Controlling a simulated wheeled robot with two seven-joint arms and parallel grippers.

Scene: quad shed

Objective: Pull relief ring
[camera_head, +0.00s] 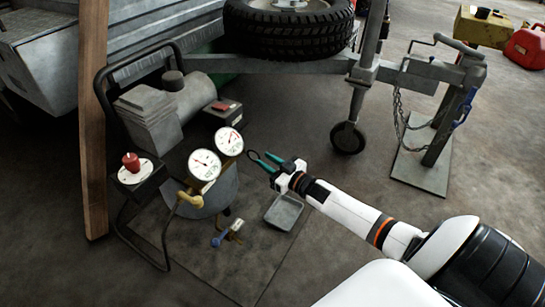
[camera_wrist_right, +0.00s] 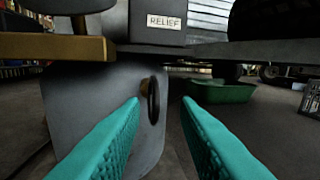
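The relief ring (camera_wrist_right: 153,101) is a dark ring seen nearly edge-on in the right wrist view. It sits on a small brass fitting on the side of the grey tank (camera_wrist_right: 105,85), below a box with a RELIEF label (camera_wrist_right: 164,22). My right gripper (camera_head: 258,158) is open beside the compressor in the head view. Its teal fingers (camera_wrist_right: 162,104) show in the right wrist view, with the ring in the gap between them, nearer the left finger. No contact with the ring is visible. I cannot clearly make out the ring in the head view. My left gripper is not in view.
Two round gauges (camera_head: 205,165) stand close left of my right gripper. A grey tray (camera_head: 284,212) and a blue-handled valve (camera_head: 220,239) lie below. A red knob (camera_head: 131,162) is at the left. A trailer frame with a tyre (camera_head: 290,28) stands behind.

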